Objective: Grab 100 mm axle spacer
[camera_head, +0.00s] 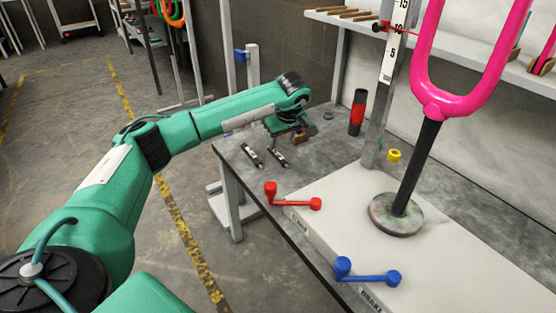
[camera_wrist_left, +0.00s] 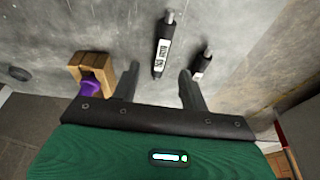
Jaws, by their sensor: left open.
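Two dark cylinders with white labels lie on the grey bench top in the head view, one at left (camera_head: 252,155) and one at right (camera_head: 278,156). The labels are too small to read, so I cannot tell which is the 100 mm axle spacer. In the left wrist view, the longer-looking cylinder (camera_wrist_left: 162,45) lies ahead, its near end around the gap between my fingertips. My right gripper is out of view.
A wooden block (camera_wrist_left: 104,73) with a purple part (camera_wrist_left: 95,88) sits left of my left fingers. A black-and-red cylinder (camera_head: 357,115) stands farther back. Red (camera_head: 292,198) and blue (camera_head: 365,277) cranks, a yellow ring (camera_head: 393,155) and a pink fork (camera_head: 440,103) stand nearer or to the right.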

